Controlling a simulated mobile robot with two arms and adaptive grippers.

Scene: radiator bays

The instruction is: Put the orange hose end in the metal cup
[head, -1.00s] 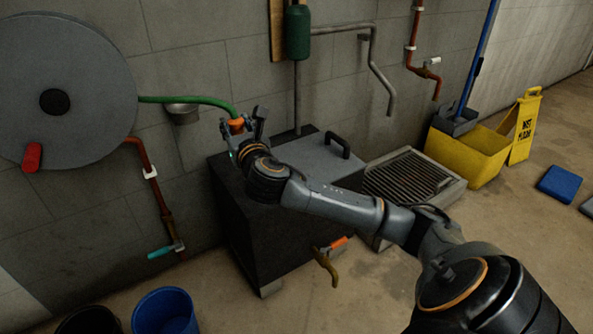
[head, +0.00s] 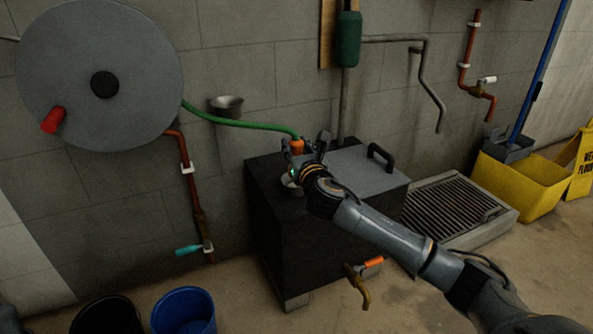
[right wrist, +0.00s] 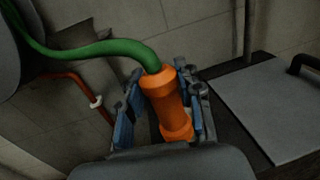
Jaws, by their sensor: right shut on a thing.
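The orange hose end (head: 297,146) is at the end of the green hose (head: 240,122), which runs from the grey reel (head: 150,70). My right gripper (head: 304,150) is shut on the hose end above the dark box. In the right wrist view the orange hose end (right wrist: 168,105) sits between the blue-padded fingers (right wrist: 160,112). The metal cup (head: 226,106) is fixed on the wall, left of the gripper and right of the reel. The green hose passes in front of the cup's lower side. The cup's inside is mostly hidden. My left gripper is not in view.
The dark box (head: 285,240) with a grey lid (head: 350,175) and black handle stands under the gripper. A red pipe (head: 190,185) with a teal lever is on the wall left of it. Black and blue buckets (head: 184,312) stand on the floor. A floor grate (head: 455,212) is at right.

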